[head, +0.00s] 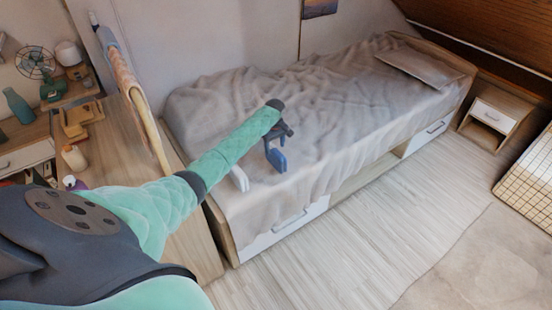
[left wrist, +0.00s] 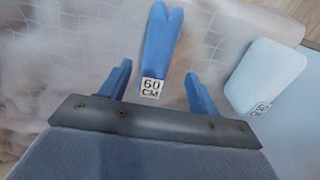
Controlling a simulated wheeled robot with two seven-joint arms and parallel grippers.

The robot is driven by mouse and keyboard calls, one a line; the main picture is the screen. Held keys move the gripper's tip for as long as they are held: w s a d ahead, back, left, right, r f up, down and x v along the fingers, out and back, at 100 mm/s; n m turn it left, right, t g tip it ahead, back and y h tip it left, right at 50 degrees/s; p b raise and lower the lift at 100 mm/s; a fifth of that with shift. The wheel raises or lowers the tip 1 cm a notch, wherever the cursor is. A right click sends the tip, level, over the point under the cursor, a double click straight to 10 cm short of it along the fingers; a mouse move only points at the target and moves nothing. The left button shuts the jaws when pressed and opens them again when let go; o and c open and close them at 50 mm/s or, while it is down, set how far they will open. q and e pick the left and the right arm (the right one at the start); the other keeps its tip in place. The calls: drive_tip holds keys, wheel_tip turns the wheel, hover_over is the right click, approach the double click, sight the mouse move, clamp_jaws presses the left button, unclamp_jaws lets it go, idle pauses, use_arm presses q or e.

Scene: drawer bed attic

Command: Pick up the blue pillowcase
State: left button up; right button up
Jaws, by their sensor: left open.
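The blue pillowcase (head: 277,159) is a small, narrow blue piece on the bed, near its left end. In the left wrist view the blue pillowcase (left wrist: 166,32) has a notched far end and a white "60 CM" label. My left gripper (left wrist: 157,70) is open, with the labelled near end of the pillowcase between its two blue fingers in that picture. I cannot tell whether they touch. In the head view the dark left gripper (head: 287,131) is just above and behind the pillowcase. My right gripper is not in view.
A white piece (head: 238,177) lies left of the pillowcase; the left wrist view shows this white piece (left wrist: 268,72) with its own label. The bed (head: 340,100) has a rumpled grey sheet. A cluttered wooden desk (head: 115,130) is at left. The floor (head: 370,215) in front is clear.

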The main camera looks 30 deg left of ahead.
sight(276, 150)
use_arm(q)
wheel_tip(276, 150, down, 2)
drive_tip(key=shift+p, duration=0.35)
drive_tip(key=f, duration=0.1)
drive_tip(key=f+p, duration=0.1)
drive_tip(key=f, duration=0.1)
drive_tip(key=shift+w+d+f, duration=0.1)
drive_tip(key=shift+w+d, duration=0.05)
drive_tip(key=shift+w, duration=0.05)
drive_tip(key=shift+f, duration=0.65)
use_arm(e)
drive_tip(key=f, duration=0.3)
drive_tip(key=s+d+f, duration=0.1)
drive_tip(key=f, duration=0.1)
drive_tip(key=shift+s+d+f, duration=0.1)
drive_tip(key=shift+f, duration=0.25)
use_arm(q)
drive_tip(key=c, duration=1.1)
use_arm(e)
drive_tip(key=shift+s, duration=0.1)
